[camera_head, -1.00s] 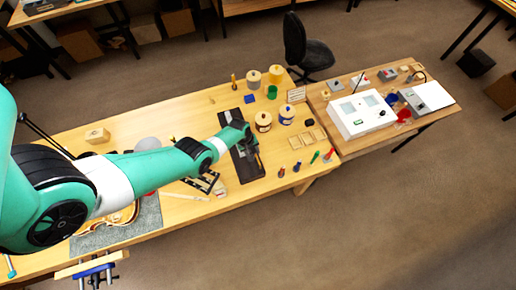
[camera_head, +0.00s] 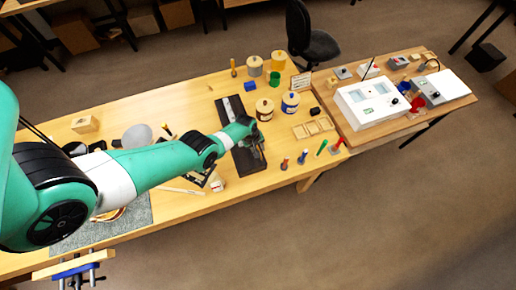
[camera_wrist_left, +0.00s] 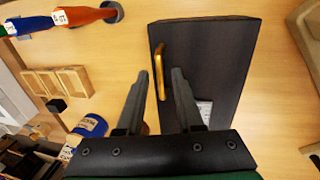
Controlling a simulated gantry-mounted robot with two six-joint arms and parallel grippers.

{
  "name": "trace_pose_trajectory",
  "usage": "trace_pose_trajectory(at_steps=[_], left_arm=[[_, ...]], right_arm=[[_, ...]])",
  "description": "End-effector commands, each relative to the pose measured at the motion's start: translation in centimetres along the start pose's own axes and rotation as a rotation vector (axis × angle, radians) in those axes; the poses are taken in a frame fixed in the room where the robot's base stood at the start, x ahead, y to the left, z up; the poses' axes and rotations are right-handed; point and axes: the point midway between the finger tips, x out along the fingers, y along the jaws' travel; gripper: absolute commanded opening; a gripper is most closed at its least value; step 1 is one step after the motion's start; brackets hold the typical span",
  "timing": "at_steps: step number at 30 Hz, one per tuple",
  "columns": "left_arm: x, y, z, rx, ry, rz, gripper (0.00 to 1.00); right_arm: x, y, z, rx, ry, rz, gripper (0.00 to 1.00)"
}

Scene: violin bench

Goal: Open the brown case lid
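The brown case (camera_head: 254,162) is a long, very dark box lying on the wooden bench in the head view. Its dark top (camera_wrist_left: 222,55) fills the middle right of the left wrist view and looks flat and closed. A brass handle (camera_wrist_left: 158,62) stands at the case's left edge in that view. My left gripper (camera_wrist_left: 161,73) is open, its two dark fingers apart with the handle appearing between their tips. I cannot tell whether they touch it. In the head view the left gripper (camera_head: 257,143) is over the case and hides part of it. My right gripper is not in view.
Lidded jars (camera_head: 290,102) stand just right of the case. Wooden trays (camera_head: 312,127) and several upright coloured tools (camera_head: 321,147) are near the bench's front right. A pale block (camera_head: 84,124) lies at the left. A second table with a white machine (camera_head: 370,103) adjoins on the right.

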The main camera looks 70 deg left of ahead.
Motion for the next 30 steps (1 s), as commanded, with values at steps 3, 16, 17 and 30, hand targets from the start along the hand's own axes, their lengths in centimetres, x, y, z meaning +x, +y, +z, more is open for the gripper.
trace_pose_trajectory(at_steps=[3,16,17,30], left_arm=[[0.00,-0.01,0.00,0.000,0.000,0.000,0.12],[0.02,-0.02,0.00,0.000,0.000,0.000,0.00],[0.02,-0.02,0.00,0.000,0.000,0.000,0.00],[0.03,-0.03,0.00,0.000,0.000,0.000,0.00]], right_arm=[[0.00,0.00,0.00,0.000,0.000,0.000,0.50],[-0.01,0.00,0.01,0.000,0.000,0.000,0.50],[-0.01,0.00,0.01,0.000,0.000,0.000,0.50],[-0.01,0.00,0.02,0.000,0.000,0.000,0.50]])
